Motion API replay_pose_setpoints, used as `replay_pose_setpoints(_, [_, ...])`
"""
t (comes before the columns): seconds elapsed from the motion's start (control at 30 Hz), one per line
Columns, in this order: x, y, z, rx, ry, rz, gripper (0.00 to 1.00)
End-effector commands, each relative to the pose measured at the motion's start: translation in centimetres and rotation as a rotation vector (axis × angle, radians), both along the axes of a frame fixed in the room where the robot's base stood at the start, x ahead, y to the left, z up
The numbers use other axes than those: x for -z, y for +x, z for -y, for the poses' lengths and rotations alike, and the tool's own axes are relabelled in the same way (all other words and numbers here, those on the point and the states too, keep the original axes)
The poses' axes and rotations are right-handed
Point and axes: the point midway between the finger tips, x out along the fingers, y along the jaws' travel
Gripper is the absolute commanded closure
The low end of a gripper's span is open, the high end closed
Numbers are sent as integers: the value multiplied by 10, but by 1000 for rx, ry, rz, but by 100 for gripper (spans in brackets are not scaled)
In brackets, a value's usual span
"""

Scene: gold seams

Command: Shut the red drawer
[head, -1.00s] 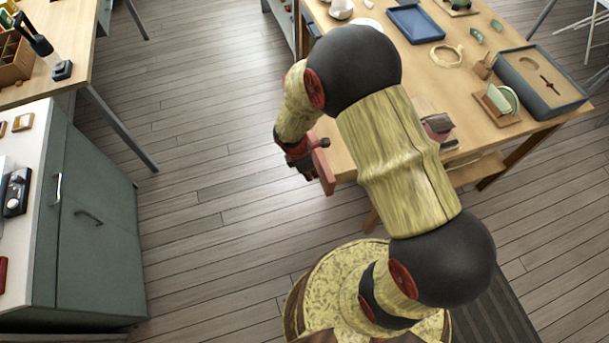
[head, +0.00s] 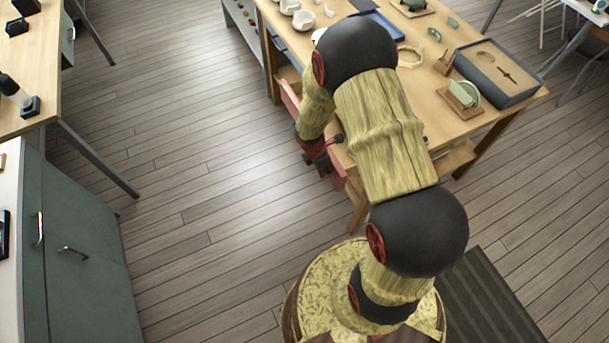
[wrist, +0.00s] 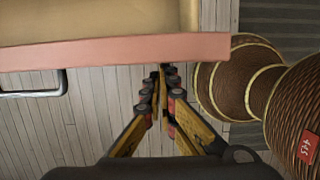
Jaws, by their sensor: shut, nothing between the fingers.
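The red drawer (head: 289,98) is in the work table's side in the head view, and its pinkish-red front stands out from the table; my arm hides its middle. In the wrist view the drawer front (wrist: 120,52) crosses the top, with its pale wooden inside showing behind it, so it is open. A metal bar handle (wrist: 62,84) is on the front at the left. My gripper (wrist: 163,72) is shut and empty, fingertips close to the drawer front, right of the handle. I cannot tell if they touch it. In the head view my gripper (head: 324,166) is by the drawer's near end.
The wooden table top (head: 440,75) carries cups, a blue tray (head: 379,28), a grey box (head: 498,72) and pottery pieces. A grey-green cabinet (head: 80,255) stands at the lower left. Open plank floor (head: 200,150) lies between cabinet and table.

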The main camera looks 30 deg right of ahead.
Motion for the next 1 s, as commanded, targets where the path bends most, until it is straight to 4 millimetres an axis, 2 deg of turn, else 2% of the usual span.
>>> replay_pose_setpoints(0.03, [-3,-1,17,8,0,-1,100])
replay_pose_setpoints(0.2, [-2,-1,58,5,0,-1,100])
replay_pose_setpoints(0.4, [-1,0,89,3,0,1,100])
replay_pose_setpoints(0.6, [0,0,101,0,0,0,100])
replay_pose_setpoints(1.0, [0,1,101,0,0,1,100])
